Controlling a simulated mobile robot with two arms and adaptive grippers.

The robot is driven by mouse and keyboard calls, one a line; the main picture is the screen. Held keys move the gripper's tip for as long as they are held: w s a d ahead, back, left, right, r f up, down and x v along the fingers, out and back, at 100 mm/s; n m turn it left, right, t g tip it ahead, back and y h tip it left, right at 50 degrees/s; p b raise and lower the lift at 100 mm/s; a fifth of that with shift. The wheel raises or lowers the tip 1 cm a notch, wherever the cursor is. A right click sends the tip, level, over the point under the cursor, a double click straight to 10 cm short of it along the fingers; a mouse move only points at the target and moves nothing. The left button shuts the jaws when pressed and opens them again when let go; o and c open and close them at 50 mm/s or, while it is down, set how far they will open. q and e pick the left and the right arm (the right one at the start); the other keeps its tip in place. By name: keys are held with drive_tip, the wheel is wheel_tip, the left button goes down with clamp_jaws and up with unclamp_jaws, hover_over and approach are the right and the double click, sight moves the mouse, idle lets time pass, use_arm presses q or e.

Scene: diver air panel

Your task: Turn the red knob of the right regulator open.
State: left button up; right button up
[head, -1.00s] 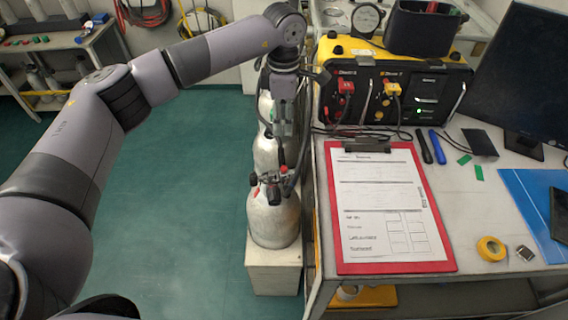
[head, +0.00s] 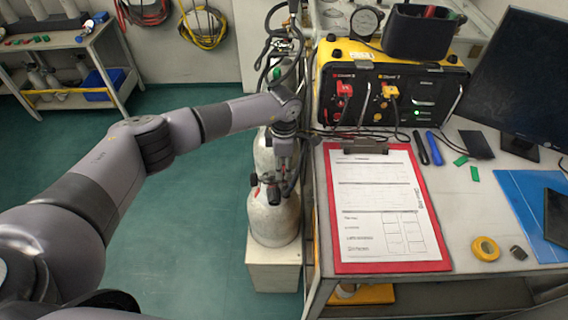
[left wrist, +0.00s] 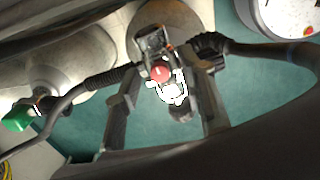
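In the left wrist view a round red knob (left wrist: 160,73) sits on a metal regulator (left wrist: 150,42), with black hoses running off to both sides. My left gripper (left wrist: 165,92) is open, its two fingers apart on either side of the knob's area. I see no clear contact with the knob. In the head view my left gripper (head: 277,178) is over the front white cylinder (head: 272,222) and hides most of the regulator and the knob. My right gripper is in neither view.
A second valve has a green knob (left wrist: 17,117), also visible in the head view (head: 277,73). The workbench (head: 455,235) stands close to the right of the cylinders, with a red clipboard (head: 395,266) and a yellow-black panel (head: 325,95). Green floor (head: 190,240) lies free to the left.

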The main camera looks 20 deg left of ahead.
use_arm(q)
drive_tip(key=shift+f, duration=0.15)
drive_tip(key=shift+c, duration=0.2)
clamp_jaws()
idle(0.3)
